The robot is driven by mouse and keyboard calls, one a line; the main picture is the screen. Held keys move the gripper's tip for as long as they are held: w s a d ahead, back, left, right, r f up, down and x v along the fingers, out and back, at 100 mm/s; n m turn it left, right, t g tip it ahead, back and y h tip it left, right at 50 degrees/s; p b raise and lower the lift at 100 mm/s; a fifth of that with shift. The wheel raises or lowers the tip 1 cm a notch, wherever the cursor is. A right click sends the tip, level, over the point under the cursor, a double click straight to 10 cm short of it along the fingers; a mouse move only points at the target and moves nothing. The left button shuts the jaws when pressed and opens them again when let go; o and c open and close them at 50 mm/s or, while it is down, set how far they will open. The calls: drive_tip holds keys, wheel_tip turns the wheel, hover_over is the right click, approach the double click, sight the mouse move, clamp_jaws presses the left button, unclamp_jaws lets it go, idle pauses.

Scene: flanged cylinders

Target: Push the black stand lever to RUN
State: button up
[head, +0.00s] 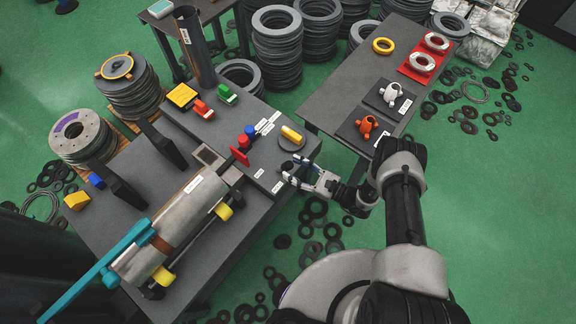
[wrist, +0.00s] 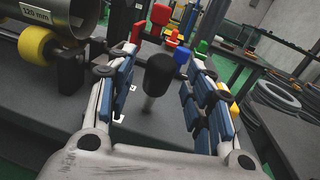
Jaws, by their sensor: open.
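The black stand lever (wrist: 158,72) has a rounded black knob on a short metal shaft and stands nearly upright from the dark grey bench top. In the wrist view it is between the two fingers of my gripper (wrist: 160,95), with a gap on either side. My gripper is open, with blue-grey pads on its fingers. In the head view my gripper (head: 296,172) is low at the right edge of the bench, and its fingers partly hide the lever. Small white labels (head: 277,187) lie on the bench near it; I cannot read RUN on them.
A large metal cylinder (head: 186,222) with yellow rollers (head: 224,211) lies left of my gripper. Red and blue knobs (head: 244,140) and a yellow part on a round base (head: 292,135) are farther back. A second table (head: 340,100) with clamps stands to the right.

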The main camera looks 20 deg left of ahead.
sight(288, 166)
drive_tip(key=shift+x, duration=1.55)
drive_tip(key=shift+c, duration=0.2)
clamp_jaws()
